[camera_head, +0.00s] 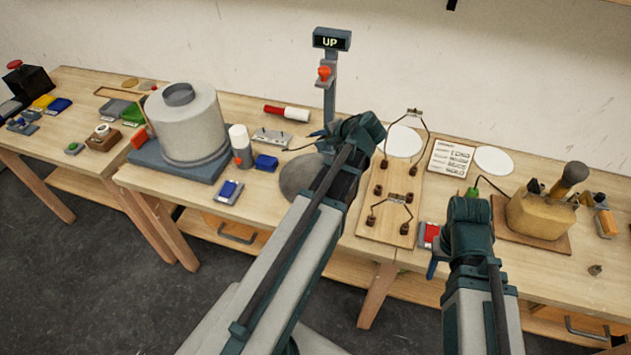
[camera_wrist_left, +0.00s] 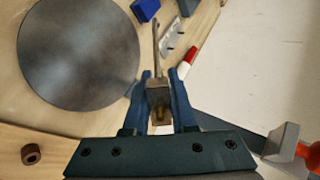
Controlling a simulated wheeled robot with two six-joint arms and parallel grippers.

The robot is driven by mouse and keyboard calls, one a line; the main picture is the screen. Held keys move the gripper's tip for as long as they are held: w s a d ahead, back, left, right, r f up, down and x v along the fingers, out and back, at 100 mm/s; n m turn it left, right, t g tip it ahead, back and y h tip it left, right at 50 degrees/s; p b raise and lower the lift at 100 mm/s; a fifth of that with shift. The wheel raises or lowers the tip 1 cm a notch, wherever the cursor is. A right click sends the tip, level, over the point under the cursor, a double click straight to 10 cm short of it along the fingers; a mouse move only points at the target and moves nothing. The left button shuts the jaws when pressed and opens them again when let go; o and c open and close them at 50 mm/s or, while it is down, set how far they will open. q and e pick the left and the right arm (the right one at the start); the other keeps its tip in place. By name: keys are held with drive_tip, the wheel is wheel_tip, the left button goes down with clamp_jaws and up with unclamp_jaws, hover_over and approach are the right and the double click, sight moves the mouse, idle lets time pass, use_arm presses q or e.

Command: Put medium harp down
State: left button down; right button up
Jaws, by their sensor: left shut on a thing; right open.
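My left gripper (camera_head: 322,134) is shut on a small grey metal block with a thin rod, apparently the medium harp (camera_wrist_left: 157,92) seen edge-on. In the head view the harp (camera_head: 300,147) shows as a thin dark line beside the grey disc (camera_head: 298,178); whether it touches anything is unclear. The wooden harp board (camera_head: 399,180) is right of my left gripper. It carries a larger harp (camera_head: 428,135) at the back and a smaller harp (camera_head: 391,198) in front, with brown sockets. My right gripper (camera_head: 435,264) is open at the table's front edge, its fingers mostly hidden.
A post with an "UP" sign (camera_head: 331,40) stands behind my left gripper. A red-and-white marker (camera_head: 286,112), a grey bracket (camera_head: 272,138) and a blue block (camera_head: 266,163) lie to the left. A tan lamp body (camera_head: 538,213) stands at right. White discs (camera_head: 493,160) lie behind.

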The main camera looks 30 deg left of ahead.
use_arm(q)
wheel_tip(320, 180, down, 8)
drive_tip(key=b, duration=0.7)
drive_tip(key=shift+r, duration=0.1)
drive_tip(key=c, duration=0.9)
unclamp_jaws()
drive_tip(key=p+v, duration=0.5)
drive_tip(key=v, duration=0.3)
